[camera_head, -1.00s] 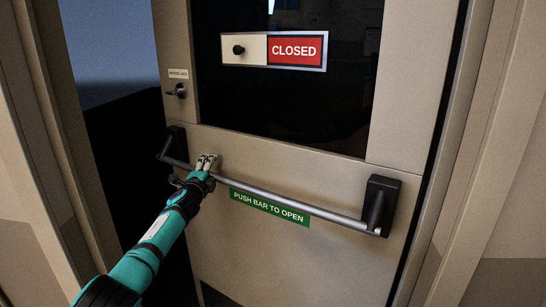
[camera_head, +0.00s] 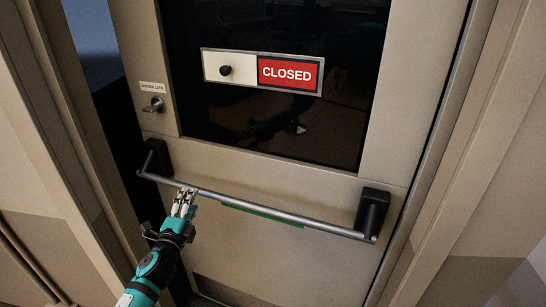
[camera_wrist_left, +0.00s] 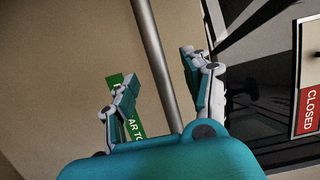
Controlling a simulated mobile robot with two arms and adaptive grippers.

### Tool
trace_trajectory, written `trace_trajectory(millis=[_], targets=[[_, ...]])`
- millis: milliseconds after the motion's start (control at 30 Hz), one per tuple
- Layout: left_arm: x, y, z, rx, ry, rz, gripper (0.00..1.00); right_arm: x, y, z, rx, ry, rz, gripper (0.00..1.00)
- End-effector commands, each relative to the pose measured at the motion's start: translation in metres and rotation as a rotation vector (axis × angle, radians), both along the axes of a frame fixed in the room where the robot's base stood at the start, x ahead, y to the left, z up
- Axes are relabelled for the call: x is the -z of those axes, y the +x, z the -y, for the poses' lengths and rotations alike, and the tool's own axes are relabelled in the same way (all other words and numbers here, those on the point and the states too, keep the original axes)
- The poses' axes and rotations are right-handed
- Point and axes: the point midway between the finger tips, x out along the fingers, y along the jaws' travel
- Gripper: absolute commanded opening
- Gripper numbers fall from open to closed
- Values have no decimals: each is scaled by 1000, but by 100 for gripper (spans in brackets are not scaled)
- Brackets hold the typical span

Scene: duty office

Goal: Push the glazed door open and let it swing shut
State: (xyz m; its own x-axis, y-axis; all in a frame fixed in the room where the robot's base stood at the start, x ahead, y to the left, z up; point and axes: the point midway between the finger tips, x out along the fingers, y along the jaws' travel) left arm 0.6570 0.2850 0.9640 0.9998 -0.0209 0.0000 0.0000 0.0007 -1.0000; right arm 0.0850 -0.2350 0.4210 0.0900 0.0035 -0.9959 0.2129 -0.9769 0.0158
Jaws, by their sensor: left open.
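The glazed door (camera_head: 300,165) is beige with a dark glass pane and stands ajar, with a dark gap along its left edge. A grey push bar (camera_head: 270,210) crosses it between two black end brackets. A green label (camera_head: 255,211) is partly behind the bar; part of it shows in the left wrist view (camera_wrist_left: 136,127). My left gripper (camera_head: 185,194) is open and empty at the bar's left part. In the left wrist view the bar (camera_wrist_left: 157,60) passes between the spread fingers. Whether they touch it, I cannot tell.
A red and white CLOSED slider sign (camera_head: 287,74) sits on the glass. A small lock lever (camera_head: 154,104) is at the door's upper left. The beige door frame (camera_head: 480,150) stands close on the right, with another jamb on the left.

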Motion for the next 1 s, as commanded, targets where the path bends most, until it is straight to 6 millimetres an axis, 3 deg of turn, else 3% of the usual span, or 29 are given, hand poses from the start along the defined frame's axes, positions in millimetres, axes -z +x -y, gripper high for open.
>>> trace_trajectory(millis=[67, 300, 700, 833, 933, 1000], targets=[[-6, -33, -1, 1, -1, -5, 50, -14, 1, 0, 0, -1, 1, 0], [-11, -123, -6, -1, -3, -5, 50, -24, 1, 1, 0, -1, 1, 0], [-19, -267, -14, -3, -2, -4, 50, -7, 1, 1, 0, -1, 1, 0], [-24, -291, -15, -1, -1, 0, 50, -3, 1, 1, 0, -1, 1, 0], [-22, -294, -16, -2, -8, -5, 50, -4, 1, 1, 0, -1, 1, 0], [-8, -292, -18, -11, -36, -29, 50, -4, 1, 0, 0, -1, 1, 0]])
